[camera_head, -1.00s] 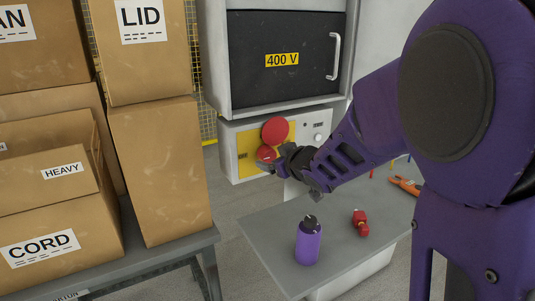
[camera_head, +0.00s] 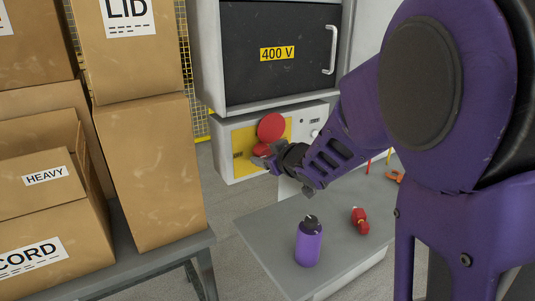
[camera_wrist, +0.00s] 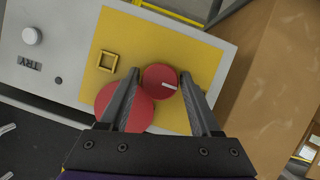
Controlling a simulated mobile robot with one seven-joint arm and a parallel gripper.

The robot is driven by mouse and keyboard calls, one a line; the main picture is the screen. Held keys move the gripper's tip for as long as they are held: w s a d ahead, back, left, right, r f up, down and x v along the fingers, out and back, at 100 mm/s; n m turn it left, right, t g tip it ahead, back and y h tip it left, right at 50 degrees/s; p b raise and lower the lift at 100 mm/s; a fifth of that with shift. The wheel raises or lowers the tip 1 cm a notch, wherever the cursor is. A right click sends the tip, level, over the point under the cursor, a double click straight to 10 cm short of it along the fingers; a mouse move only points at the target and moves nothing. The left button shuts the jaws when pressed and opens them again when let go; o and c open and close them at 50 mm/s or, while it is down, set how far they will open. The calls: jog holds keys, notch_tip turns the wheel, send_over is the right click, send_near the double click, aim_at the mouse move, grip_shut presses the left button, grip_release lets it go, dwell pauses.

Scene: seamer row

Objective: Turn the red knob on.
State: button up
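The small round red knob (camera_wrist: 155,76) with a white mark is on a yellow panel (camera_wrist: 190,57). In the head view the knob (camera_head: 260,150) is partly hidden by my gripper (camera_head: 266,162). A larger red disc (camera_head: 271,127) sits just above it; in the wrist view this disc (camera_wrist: 122,112) is partly behind a finger. My gripper (camera_wrist: 160,74) is open, with one finger on each side of the small knob. Narrow gaps seem to show beside the knob; whether the fingers touch it I cannot tell.
A grey cabinet (camera_head: 222,60) with a black 400 V door stands above the panel. Cardboard boxes (camera_head: 150,170) are stacked at left. A grey table (camera_head: 270,222) in front holds a purple bottle (camera_head: 309,243) and a red object (camera_head: 359,221).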

grip_shut()
